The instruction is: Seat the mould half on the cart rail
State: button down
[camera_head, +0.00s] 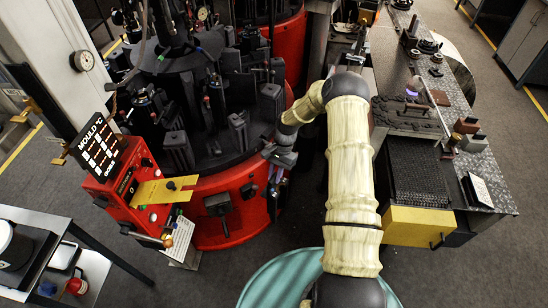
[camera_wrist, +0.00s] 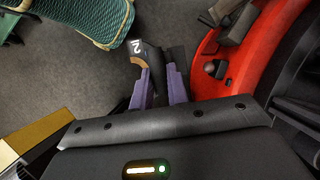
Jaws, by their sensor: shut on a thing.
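My gripper (camera_head: 274,178) hangs low beside the front right of the red rotary machine (camera_head: 222,208). In the wrist view its two purple fingers (camera_wrist: 161,88) are shut on a dark mould half (camera_wrist: 152,57). The mould half has a white number tag and a tan curved inner face, and it hangs above the grey floor. The fingers and machine hide part of it in the head view. The cart (camera_head: 489,190) stands to the right of my arm, with a diamond-plate top. I cannot tell clearly which part of the cart is its rail.
A red control box (camera_head: 118,180) with a display stands at the machine's left front. The cart carries a black mesh tray (camera_head: 417,170), a yellow drawer front (camera_head: 408,226) and several small parts. The red machine rim (camera_wrist: 215,72) is close on the right in the wrist view.

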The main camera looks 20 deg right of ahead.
jog(key=s+f+n+h+b, duration=0.1)
jog(key=s+f+n, duration=0.3)
jog(key=f, duration=0.4)
jog(key=s+a+f+n+g+h+b, duration=0.1)
jog(key=s+f+n+h+b, duration=0.1)
jog(key=s+f+n, duration=0.3)
notch_tip(320, 180, down, 4)
jog(key=shift+r+b, duration=0.1)
jog(key=shift+b, duration=0.45)
